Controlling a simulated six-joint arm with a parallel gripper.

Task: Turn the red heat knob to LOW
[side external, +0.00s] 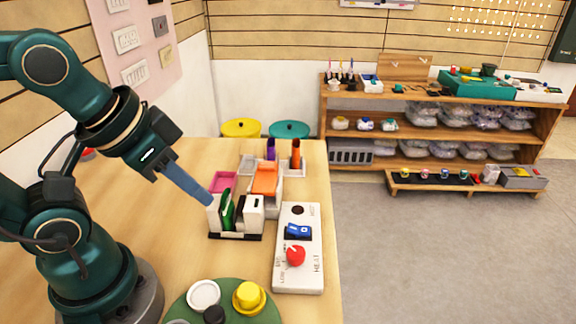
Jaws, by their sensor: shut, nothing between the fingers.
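The red heat knob (296,256) sits on the lower part of a white control panel (284,281) near the table's right edge. The panel has a HEAT label beside the knob, a blue rocker switch (298,231) above it and a dark round spot near the top. The knob's pointer direction is too small to read. My gripper (209,201) is shut and empty, with its long blue-grey fingers reaching down and right. Its tips are up and left of the knob, apart from it, near a small white and black holder.
The white and black holder (236,229) with a green item stands between my gripper and the panel. A green round mat (262,312) with white, yellow and black pieces lies in front.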

